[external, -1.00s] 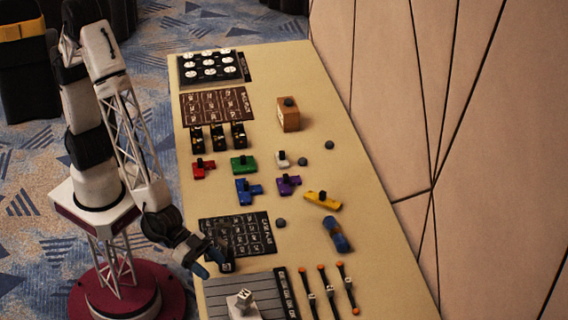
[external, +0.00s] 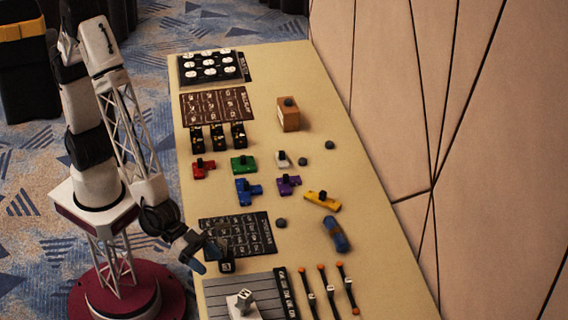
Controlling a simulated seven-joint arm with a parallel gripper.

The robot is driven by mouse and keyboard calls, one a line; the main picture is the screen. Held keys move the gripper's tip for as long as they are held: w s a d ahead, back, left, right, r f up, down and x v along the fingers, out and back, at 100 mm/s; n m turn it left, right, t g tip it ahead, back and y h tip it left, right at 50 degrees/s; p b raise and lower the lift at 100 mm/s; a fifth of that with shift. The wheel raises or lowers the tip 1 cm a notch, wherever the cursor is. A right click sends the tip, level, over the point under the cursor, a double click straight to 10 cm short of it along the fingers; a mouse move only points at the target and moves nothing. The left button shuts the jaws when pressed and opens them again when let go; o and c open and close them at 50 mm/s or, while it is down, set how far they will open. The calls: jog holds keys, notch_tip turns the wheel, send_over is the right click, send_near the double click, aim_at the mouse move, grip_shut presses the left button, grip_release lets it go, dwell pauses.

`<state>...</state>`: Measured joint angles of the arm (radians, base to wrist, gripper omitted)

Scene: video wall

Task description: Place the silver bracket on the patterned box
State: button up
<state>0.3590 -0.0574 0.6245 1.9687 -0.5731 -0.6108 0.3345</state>
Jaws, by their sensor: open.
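My gripper (external: 206,256) is open and hangs low over the near left part of the table, beside a small black block (external: 227,267). I cannot tell whether it touches the block. No thing is clearly a silver bracket. A pale grey-white piece (external: 243,303) stands on a grey grooved board (external: 218,293) at the near edge, and a small whitish piece with a dark knob (external: 282,160) lies mid-table. No box shows a clear pattern. A brown box (external: 288,117) with a dark knob on top stands at the far right of the table.
Red (external: 204,170), green (external: 244,165), blue (external: 248,193), purple (external: 288,186) and yellow (external: 322,201) knobbed pieces lie mid-table. Rods with orange ends (external: 325,293) lie at near right. A panelled wall (external: 400,90) borders the right side.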

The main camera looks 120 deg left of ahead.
jog(key=s+a+r+m+g+h, duration=0.1)
jog(key=s+a+r+g, duration=0.1)
jog(key=s+a+r, duration=0.45)
jog(key=s+a+r+g+h, duration=0.1)
jog(key=s+a+r+g, duration=0.25)
jog(key=s+r, duration=0.5)
jog(key=s+a+g, duration=0.1)
jog(key=s+a, duration=0.2)
jog(key=s, duration=0.6)
jog(key=s+a+r+g+y, duration=0.1)
jog(key=s+a, duration=0.3)
jog(key=s, duration=0.5)
jog(key=s+a+r+g+y, duration=0.1)
jog(key=s+a+g, duration=0.2)
jog(key=s, duration=0.6)
jog(key=shift+s+a+r+n, duration=0.25)
jog(key=shift+s+a+n, duration=0.15)
jog(key=shift+a, duration=0.05)
